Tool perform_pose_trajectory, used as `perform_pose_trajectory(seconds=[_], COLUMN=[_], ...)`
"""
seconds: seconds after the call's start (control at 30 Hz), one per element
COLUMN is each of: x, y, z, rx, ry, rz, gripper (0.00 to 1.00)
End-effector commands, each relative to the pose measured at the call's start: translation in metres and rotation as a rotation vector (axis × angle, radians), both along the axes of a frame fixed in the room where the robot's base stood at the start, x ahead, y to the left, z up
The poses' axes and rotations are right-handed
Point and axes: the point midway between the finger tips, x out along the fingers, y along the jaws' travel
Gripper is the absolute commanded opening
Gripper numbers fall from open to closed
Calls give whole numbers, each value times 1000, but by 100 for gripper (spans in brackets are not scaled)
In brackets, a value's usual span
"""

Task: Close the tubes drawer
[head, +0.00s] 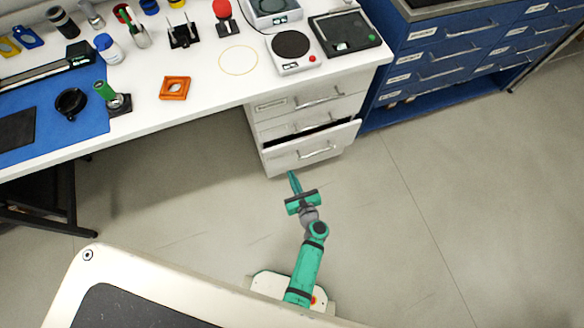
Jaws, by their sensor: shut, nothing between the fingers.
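A white drawer unit stands under the right end of the white bench. Its lowest visible drawer (312,151) is pulled part way out, with a dark gap showing above its front. The drawers above it (305,98) look shut. The label on the open drawer is too small to read, so I cannot tell whether it is the tubes drawer. My gripper (292,174) is shut and empty. In the picture it is just below the left part of the open drawer's front; whether it touches the front cannot be told.
The bench top (215,85) carries a scale (292,50), an orange square part (174,88) and several small tools. A blue cabinet (435,60) with several drawers stands to the right. The grey floor (420,220) around my arm is clear.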

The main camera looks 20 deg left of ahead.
Motion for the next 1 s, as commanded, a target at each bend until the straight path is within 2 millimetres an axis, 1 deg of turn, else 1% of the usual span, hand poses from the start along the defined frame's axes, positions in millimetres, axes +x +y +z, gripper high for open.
perform_pose_trajectory(seconds=[0.03, 0.1, 0.37, 0.5, 0.7, 1.0], x=[8, 19, 55, 72, 85, 88], y=[6, 14, 41, 53, 62, 64], z=[-2, -6, -21, -21, -22, -22], rx=[0, -1, -3, -3, -4, -4], ry=[-2, -2, -1, -2, -2, -1], rz=[3, 4, 3, 2, 2, 1], gripper=[0, 0, 0, 0, 0, 0])
